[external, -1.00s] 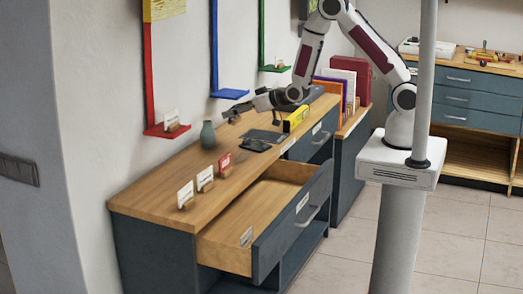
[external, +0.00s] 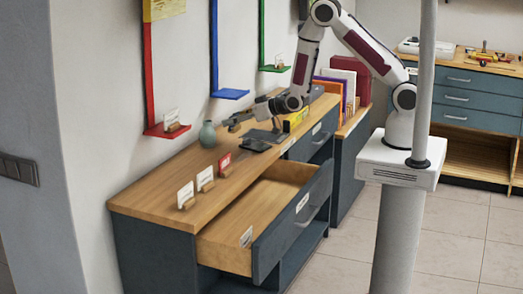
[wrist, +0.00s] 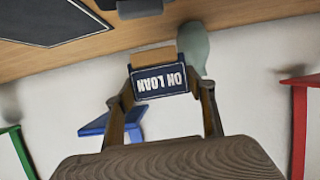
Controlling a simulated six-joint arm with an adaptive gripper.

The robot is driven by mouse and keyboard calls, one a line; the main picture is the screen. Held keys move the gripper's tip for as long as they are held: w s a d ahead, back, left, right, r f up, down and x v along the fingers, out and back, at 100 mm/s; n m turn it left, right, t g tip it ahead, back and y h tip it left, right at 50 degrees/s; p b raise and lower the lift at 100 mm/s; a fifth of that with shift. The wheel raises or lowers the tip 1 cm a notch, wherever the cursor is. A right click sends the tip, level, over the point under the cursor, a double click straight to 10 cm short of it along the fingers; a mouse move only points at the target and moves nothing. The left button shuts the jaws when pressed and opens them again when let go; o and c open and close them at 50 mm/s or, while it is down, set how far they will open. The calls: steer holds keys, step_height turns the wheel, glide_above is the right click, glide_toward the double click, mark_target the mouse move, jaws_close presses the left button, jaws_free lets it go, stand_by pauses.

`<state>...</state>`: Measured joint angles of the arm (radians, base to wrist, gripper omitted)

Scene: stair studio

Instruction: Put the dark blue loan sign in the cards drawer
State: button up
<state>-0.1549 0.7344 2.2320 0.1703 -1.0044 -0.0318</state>
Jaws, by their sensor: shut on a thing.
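The dark blue loan sign (wrist: 158,80) is between my fingertips in the wrist view, its white "ON LOAN" lettering upside down. My gripper (wrist: 160,92) is shut on it. In the external view my gripper (external: 236,123) is low over the back of the counter, just right of the grey-green vase; the sign is too small to make out there.
The vase (external: 208,134) stands close to my gripper. Several small card holders (external: 205,179) line the counter's left part. A dark device (external: 256,145) and a yellow box (external: 298,117) lie to the right. Blue (external: 230,94), red and green wall ledges are behind.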

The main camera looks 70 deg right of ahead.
mark_target(238, 129)
steer(key=shift+f, duration=0.4)
steer(key=shift+f, duration=0.1)
steer(key=shift+f, duration=1.65)
steer(key=shift+f, duration=0.2)
steer(key=o, duration=0.9)
steer(key=shift+o, duration=0.2)
steer(key=shift+r, duration=0.15)
steer(key=shift+s+r, duration=0.3)
steer(key=shift+s, duration=0.35)
steer(key=shift+v, duration=3.05)
